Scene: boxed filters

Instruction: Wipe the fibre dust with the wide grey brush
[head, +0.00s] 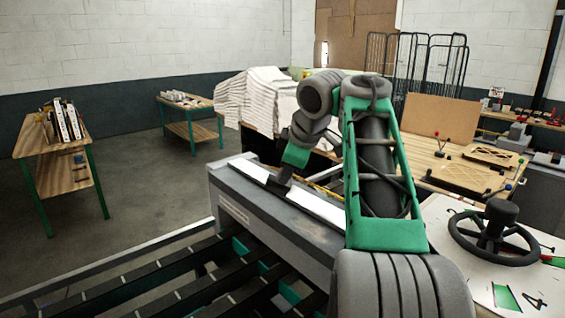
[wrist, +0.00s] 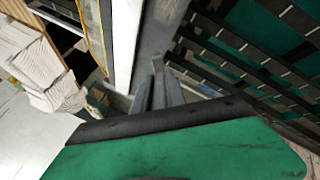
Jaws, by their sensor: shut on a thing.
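My gripper (head: 280,182) is low over the long grey machine housing (head: 262,217), beside the white strip (head: 315,207) along its top. In the wrist view my gripper (wrist: 158,88) is shut on a small grey thing (wrist: 157,64), mostly hidden between the fingers. It may be the wide grey brush, but I cannot make out bristles or its full shape. I cannot tell whether it touches the housing. No fibre dust can be told apart on the surfaces.
Black and green slatted rollers (head: 170,275) lie in front of the housing. A stack of white pleated sheets (head: 262,98) stands behind it. A wooden bench (head: 62,160) stands at left. A black handwheel (head: 497,232) is at right. The floor at left is open.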

